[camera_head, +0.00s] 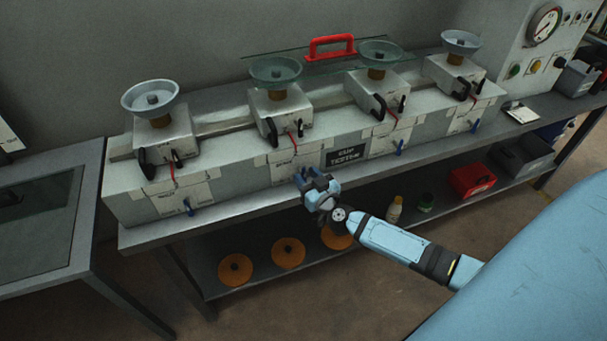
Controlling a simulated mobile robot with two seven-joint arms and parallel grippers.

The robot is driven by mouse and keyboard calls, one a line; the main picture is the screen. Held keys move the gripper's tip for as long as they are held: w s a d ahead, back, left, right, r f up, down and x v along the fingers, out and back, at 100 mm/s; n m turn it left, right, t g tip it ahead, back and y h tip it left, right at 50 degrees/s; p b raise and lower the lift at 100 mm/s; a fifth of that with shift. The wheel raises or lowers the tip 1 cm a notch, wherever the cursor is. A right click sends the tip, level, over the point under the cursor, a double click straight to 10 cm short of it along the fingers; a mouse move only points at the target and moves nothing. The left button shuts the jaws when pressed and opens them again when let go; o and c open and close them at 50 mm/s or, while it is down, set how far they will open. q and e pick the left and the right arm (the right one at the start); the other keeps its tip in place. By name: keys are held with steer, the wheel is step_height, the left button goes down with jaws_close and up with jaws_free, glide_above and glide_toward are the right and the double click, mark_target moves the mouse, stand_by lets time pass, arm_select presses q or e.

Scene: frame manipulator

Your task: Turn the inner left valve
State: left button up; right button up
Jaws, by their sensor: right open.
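A long grey bench unit carries four similar stations, each with a bowl on top. Small blue valve handles show on its front face: the outer left one (188,207), the inner right one (399,147) and the outer right one (475,126). The inner left valve belongs below the second station from the left; my right gripper (304,178) is right in front of that spot, so I cannot clearly tell the valve from the fingers. My right gripper is open, its fingers toward the front face. Whether it touches the valve cannot be told. My left gripper is not in view.
The bench table's front edge (230,218) runs below my right gripper. The lower shelf holds orange discs (288,253), bottles (394,210) and a red box (472,180). A separate table (45,215) stands at left. A gauge panel (540,30) stands at right.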

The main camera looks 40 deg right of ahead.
steer(key=shift+w, duration=0.85)
steer(key=shift+c, duration=0.4)
jaws_close()
